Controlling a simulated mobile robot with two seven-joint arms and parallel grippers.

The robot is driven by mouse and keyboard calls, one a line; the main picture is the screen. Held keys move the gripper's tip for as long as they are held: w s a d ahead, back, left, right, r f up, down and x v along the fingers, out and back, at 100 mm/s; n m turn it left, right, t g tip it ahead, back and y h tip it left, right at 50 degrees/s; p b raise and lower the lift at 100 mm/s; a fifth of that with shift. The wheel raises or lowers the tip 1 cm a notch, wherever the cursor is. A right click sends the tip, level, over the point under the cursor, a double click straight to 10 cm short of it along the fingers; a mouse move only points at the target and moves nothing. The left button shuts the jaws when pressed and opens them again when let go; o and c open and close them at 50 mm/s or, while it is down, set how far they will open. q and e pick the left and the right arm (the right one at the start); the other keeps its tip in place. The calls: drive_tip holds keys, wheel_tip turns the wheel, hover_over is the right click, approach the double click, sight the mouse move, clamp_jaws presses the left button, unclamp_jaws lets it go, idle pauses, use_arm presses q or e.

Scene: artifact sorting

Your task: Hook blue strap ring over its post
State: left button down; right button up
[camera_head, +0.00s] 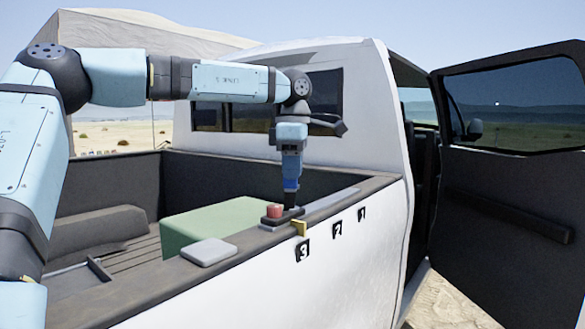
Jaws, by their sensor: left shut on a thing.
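My left gripper (291,204) points down at the top rail of the truck bed, next to the cab. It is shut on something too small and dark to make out. A saturated blue patch (291,184) shows just above the fingers; I cannot tell whether it is the strap or part of my wrist. A small red block (274,211) on a dark base sits on the rail just left of the fingers. A yellow piece (300,228) is at the rail's outer edge, just below the fingers. No ring or post can be told apart. My right gripper is out of view.
The white truck side (330,275) carries dark labels 3 (303,251), 2 (338,230) and 1 (361,214). A grey pad (209,251) lies on the rail. A green box (215,222) stands in the bed. The open dark door (510,190) fills the right side.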

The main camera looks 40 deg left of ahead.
sight(292, 189)
use_arm(q)
drive_tip(key=shift+f, duration=0.3)
idle(0.5)
drive_tip(key=shift+f, duration=0.45)
drive_tip(key=shift+f+b, duration=0.3)
drive_tip(key=shift+b, duration=0.1)
drive_tip(key=shift+f+b, duration=0.3)
drive_tip(key=shift+f, duration=0.3)
drive_tip(key=shift+f, duration=0.4)
idle(0.6)
drive_tip(key=c, duration=1.1)
unclamp_jaws()
drive_tip(key=shift+o, duration=0.2)
drive_tip(key=shift+s+d+r, duration=0.1)
drive_tip(key=shift+s, duration=0.05)
